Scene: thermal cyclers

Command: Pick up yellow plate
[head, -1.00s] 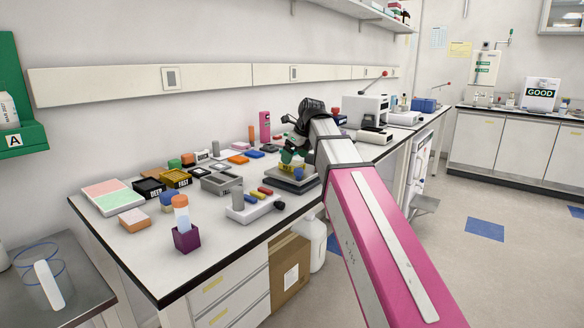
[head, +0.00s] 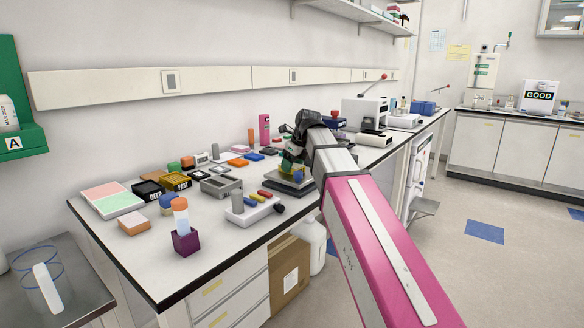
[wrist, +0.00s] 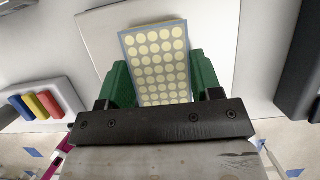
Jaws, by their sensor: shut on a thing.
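The yellow plate (wrist: 156,62) shows in the wrist view as a grey-blue framed block with rows of pale yellow round wells. My gripper (wrist: 161,80) has its green fingers on the plate's left and right sides, shut on it. In the head view my gripper (head: 292,156) is over the device with the flat top on the bench, and the yellow plate (head: 289,165) shows only partly below the fingers. I cannot tell whether the plate touches the surface under it.
A white rack with coloured tubes (head: 253,209) stands just left of the device. A purple holder (head: 185,241) stands near the bench's front edge. Several boxes and blocks lie farther left and behind. A white machine (head: 364,113) stands farther right along the bench.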

